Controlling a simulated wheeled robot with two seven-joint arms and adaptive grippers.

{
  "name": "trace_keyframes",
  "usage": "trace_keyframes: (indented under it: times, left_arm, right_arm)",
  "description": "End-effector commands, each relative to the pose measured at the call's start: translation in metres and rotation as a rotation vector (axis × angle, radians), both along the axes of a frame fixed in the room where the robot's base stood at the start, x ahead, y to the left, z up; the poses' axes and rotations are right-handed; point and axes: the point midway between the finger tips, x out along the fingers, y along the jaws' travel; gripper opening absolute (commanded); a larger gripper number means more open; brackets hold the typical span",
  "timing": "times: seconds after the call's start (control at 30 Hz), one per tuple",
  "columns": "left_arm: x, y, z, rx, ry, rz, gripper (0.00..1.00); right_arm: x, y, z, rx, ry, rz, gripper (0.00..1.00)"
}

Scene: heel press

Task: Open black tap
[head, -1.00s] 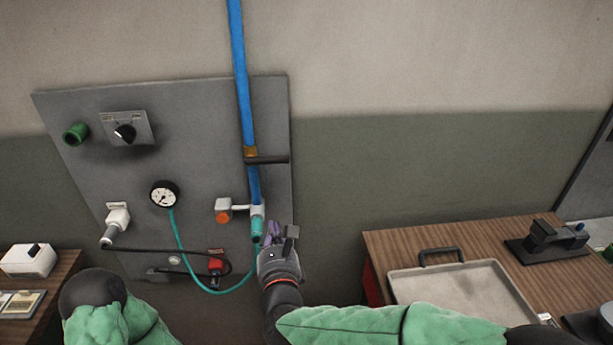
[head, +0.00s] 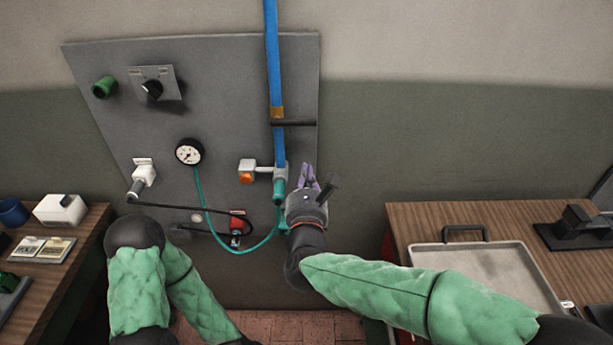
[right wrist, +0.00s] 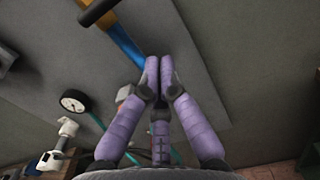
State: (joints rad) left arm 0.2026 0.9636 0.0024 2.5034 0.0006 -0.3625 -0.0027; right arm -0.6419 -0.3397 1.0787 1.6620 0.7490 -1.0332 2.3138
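The black tap (head: 295,123) is a dark bar handle sticking out to the right across the blue pipe on the grey panel. In the right wrist view its black handle (right wrist: 97,11) shows at the top edge, beside the blue pipe. My right gripper (head: 309,168), with purple fingers, is below the tap handle and slightly to its right, apart from it. In the right wrist view its fingertips (right wrist: 159,68) are together, with nothing visible between them. My left arm shows at the lower left, but its gripper is out of view.
The grey panel (head: 225,80) also carries a gauge (head: 189,152), a white valve with an orange knob (head: 246,177), a black rotary knob (head: 152,89) and a teal hose (head: 204,205). A metal tray (head: 480,262) lies on the wooden table at right. Bare wall lies right of the panel.

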Motion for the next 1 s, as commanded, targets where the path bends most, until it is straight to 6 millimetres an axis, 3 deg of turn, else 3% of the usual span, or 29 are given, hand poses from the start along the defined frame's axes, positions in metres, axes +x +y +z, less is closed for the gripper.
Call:
trace_keyframes:
  times: [0.37, 0.43, 0.6, 1.0]
  left_arm:
    - [0.0, 0.0, -0.01, 0.0, 0.0, 0.0, 0.4]
    - [0.0, 0.0, -0.009, 0.0, 0.0, 0.0, 0.4]
    - [0.0, 0.0, -0.008, 0.0, 0.0, 0.0, 0.4]
    - [0.0, 0.0, -0.008, 0.0, 0.0, 0.0, 0.4]
  right_arm:
    - [0.067, -0.001, 0.001, -0.001, 0.001, -0.001, 0.0]
    - [0.068, 0.0, 0.017, 0.003, -0.003, -0.001, 0.0]
    - [0.071, 0.0, 0.034, 0.001, 0.0, 0.001, 0.0]
    - [0.072, 0.0, 0.042, -0.001, 0.001, 0.001, 0.0]
